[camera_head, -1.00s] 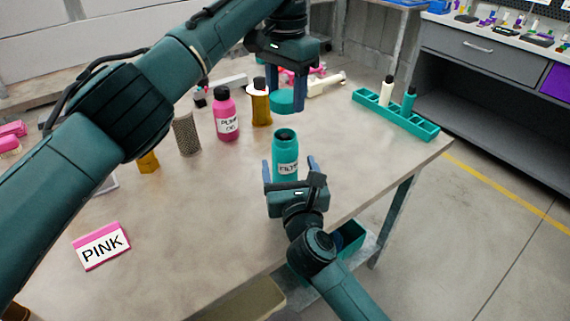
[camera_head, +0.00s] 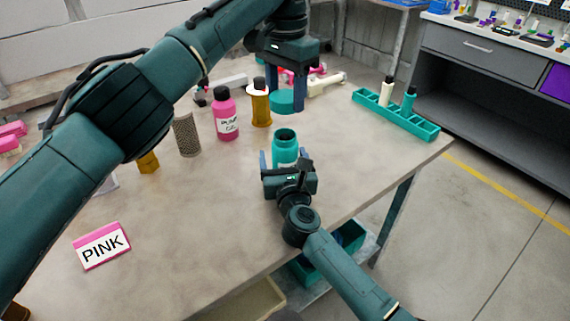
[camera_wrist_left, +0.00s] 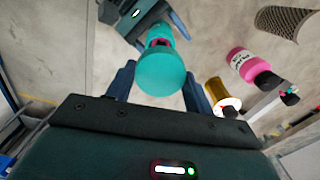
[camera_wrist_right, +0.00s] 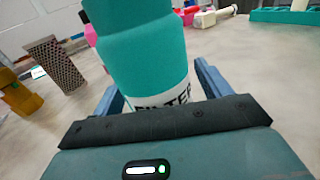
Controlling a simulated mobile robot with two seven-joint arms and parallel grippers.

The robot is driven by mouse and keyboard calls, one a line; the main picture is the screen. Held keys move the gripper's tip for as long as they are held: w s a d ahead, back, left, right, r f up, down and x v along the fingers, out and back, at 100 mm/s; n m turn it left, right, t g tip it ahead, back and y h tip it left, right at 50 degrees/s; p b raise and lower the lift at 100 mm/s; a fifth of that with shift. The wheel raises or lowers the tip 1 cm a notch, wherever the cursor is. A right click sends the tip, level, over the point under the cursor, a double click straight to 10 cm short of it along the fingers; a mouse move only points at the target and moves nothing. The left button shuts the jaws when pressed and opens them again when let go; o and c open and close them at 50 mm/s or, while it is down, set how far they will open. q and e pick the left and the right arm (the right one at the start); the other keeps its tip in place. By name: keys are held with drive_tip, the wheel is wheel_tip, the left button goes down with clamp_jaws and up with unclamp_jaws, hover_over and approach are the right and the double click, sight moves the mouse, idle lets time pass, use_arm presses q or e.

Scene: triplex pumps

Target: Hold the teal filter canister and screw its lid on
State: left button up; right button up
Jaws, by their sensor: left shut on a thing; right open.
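The teal filter canister (camera_head: 286,146) stands upright and open-topped on the table, its label partly hidden by my right gripper. My right gripper (camera_head: 285,164) is low at its near side, open, with its fingers on either side of the canister. In the right wrist view the canister (camera_wrist_right: 140,55) rises between the fingers, with its label low down. My left gripper (camera_head: 286,97) is shut on the round teal lid (camera_head: 282,103), held above and beyond the canister. In the left wrist view the lid (camera_wrist_left: 161,72) covers part of the canister.
A pink bottle (camera_head: 226,118), an amber cylinder (camera_head: 260,105) and a mesh cylinder (camera_head: 187,134) stand left of the canister. A teal rack (camera_head: 418,126) with two small bottles is at the right edge. The table between is clear.

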drive_tip(key=shift+c, duration=0.5)
drive_tip(key=c, duration=1.4)
use_arm(q)
hover_over(285, 135)
drive_tip(key=shift+f, duration=2.5)
use_arm(e)
drive_tip(key=shift+o, duration=0.2)
use_arm(q)
drive_tip(key=shift+f, duration=0.1)
drive_tip(key=shift+f, duration=0.8)
drive_tip(key=shift+f, duration=0.55)
